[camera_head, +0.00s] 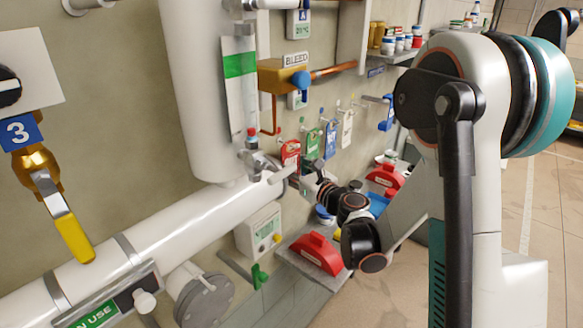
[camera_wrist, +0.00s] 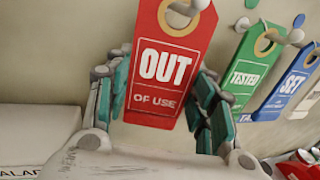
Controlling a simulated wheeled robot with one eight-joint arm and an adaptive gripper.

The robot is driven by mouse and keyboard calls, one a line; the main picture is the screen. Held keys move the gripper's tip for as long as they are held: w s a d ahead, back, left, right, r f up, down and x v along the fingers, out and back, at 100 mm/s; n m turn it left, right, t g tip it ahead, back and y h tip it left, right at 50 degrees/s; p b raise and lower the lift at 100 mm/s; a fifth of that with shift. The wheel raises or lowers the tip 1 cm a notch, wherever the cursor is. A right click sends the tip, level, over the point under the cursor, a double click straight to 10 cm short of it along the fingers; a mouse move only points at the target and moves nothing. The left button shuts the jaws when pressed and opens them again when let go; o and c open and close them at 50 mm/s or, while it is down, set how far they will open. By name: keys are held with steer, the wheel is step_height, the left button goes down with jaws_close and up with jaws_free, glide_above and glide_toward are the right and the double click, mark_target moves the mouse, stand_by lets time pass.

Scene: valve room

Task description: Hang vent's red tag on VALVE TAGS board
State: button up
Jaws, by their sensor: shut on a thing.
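The red tag (camera_head: 290,152) reads "OUT OF USE" in the wrist view (camera_wrist: 160,72). My gripper (camera_head: 302,170) is shut on it, with a teal-padded finger along each side edge in the wrist view (camera_wrist: 163,90). A pale peg end shows at the tag's brass eyelet; I cannot tell whether it passes through. Beside it on the wall hang a green "TESTED" tag (camera_wrist: 245,72), a blue "SET" tag (camera_wrist: 288,85) and a white tag (camera_head: 347,127). The board's title is not readable.
A white pipe (camera_head: 190,222) runs below and left of my gripper. A brass bleed valve (camera_head: 285,77) with a blue knob is above. Red cases (camera_head: 317,254) sit on a low shelf under my arm. Jars (camera_head: 400,42) stand on a shelf at upper right.

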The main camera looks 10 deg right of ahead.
steer(key=o, duration=0.9)
steer(key=shift+o, duration=0.2)
steer(key=shift+s, duration=0.1)
